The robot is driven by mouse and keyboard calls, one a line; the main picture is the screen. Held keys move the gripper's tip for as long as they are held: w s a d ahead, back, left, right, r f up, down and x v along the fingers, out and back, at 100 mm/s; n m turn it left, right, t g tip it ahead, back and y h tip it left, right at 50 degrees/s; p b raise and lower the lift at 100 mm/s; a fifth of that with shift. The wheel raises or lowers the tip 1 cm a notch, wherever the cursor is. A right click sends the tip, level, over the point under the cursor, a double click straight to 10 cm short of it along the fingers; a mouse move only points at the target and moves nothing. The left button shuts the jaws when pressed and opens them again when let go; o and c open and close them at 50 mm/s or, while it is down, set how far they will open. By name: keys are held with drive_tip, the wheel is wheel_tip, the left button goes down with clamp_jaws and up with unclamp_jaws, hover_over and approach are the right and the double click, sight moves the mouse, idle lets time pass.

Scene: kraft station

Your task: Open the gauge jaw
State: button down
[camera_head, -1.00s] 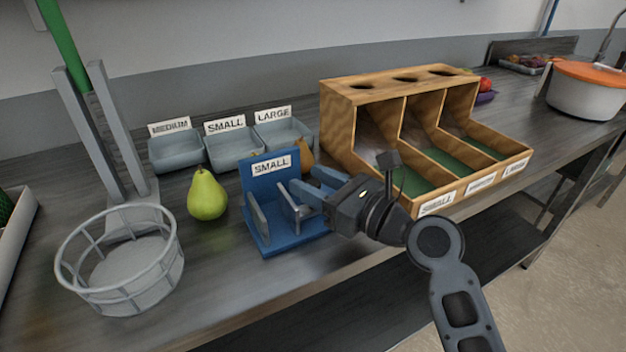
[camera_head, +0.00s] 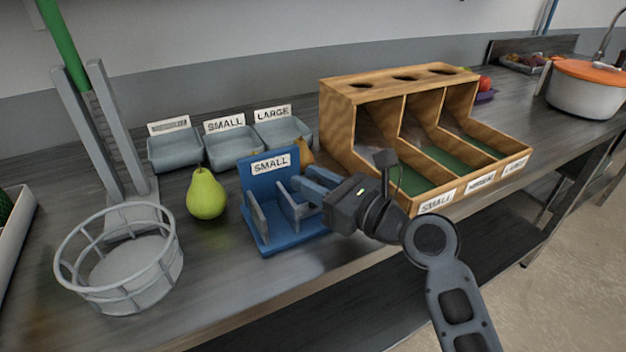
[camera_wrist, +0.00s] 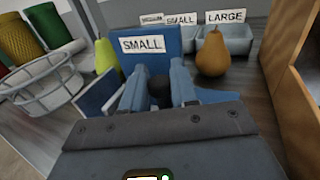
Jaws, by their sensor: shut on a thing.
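The blue gauge (camera_head: 268,229) stands on the metal counter with a "SMALL" sign on its back plate. It has a grey-blue fixed plate (camera_head: 257,216) at its left and a movable jaw (camera_head: 289,205) to the right of it, with a gap between them. My gripper (camera_head: 307,184) reaches in from the right at the jaw. In the wrist view my gripper (camera_wrist: 160,88) has its two blue fingers around a dark round knob (camera_wrist: 160,92) in front of the sign plate. The fingers hide part of the jaw.
A green pear (camera_head: 206,194) stands left of the gauge and a brown pear (camera_wrist: 212,55) behind it. Three grey trays (camera_head: 233,149) stand at the back. A wooden sorter (camera_head: 357,142) is close on the right, a wire basket (camera_head: 120,270) at left.

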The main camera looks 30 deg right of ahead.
drive_tip(key=shift+r, duration=0.2)
drive_tip(key=d+p, duration=0.1)
drive_tip(key=d, duration=0.1)
drive_tip(key=shift+d+r, duration=0.1)
drive_tip(key=shift+d, duration=0.3)
drive_tip(key=c, duration=1)
unclamp_jaws()
drive_tip(key=shift+f, duration=0.2)
drive_tip(key=shift+s+d, duration=0.1)
drive_tip(key=v, duration=0.7)
drive_tip(key=shift+s+r, duration=0.1)
drive_tip(key=shift+s, duration=0.15)
